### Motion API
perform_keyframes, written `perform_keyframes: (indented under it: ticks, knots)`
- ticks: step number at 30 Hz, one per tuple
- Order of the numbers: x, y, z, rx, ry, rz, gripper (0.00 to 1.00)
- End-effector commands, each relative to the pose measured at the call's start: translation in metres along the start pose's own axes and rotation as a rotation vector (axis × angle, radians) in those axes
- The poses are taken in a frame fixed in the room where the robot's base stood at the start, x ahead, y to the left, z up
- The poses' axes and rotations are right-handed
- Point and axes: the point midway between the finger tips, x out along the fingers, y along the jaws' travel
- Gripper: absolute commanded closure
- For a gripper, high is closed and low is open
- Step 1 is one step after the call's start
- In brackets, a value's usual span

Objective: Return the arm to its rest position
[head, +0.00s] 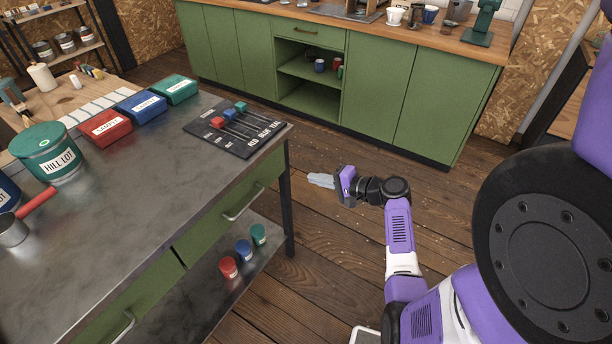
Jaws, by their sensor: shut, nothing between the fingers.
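My gripper (323,181) is in the head view, right of the metal-topped worktable and above the wooden floor. Its fingers point left and are shut with nothing between them. My arm is bent, with the forearm reaching up and away from my body and the wrist turned left. The gripper is apart from the table and touches nothing that I can see.
The metal worktable (139,209) fills the left, bearing red (106,127), blue (142,106) and green (174,89) boxes, a HILL LOT tin (49,160) and a dark board (252,147). Small cups (229,267) stand on its shelf. Green cabinets (400,90) run behind. Floor around the gripper is clear.

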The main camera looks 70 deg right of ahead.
Motion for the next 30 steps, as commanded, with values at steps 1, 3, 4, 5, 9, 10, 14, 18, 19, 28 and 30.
perform_keyframes:
  ticks: [1,3,4,5,9,10,14,18,19,28,30]
  knots:
    - [-0.003,0.0,0.0,0.0,0.001,0.0,1.0]
    - [-0.005,0.0,0.0,0.0,0.001,0.0,1.0]
    - [-0.005,0.0,0.0,0.001,0.001,0.0,1.0]
    - [-0.005,0.0,0.0,0.001,0.001,0.0,1.0]
    - [-0.005,0.0,0.0,0.0,0.001,0.0,1.0]
    - [-0.005,0.0,-0.001,-0.002,0.004,0.0,1.0]
    - [-0.006,0.001,-0.015,-0.021,0.062,0.009,1.0]
    - [-0.014,-0.006,-0.05,-0.128,0.214,0.054,1.0]
    - [-0.018,-0.006,-0.056,-0.158,0.25,0.071,1.0]
    - [-0.046,0.007,-0.018,-0.532,0.452,0.239,1.0]
    - [-0.052,0.005,0.006,-0.639,0.468,0.26,1.0]
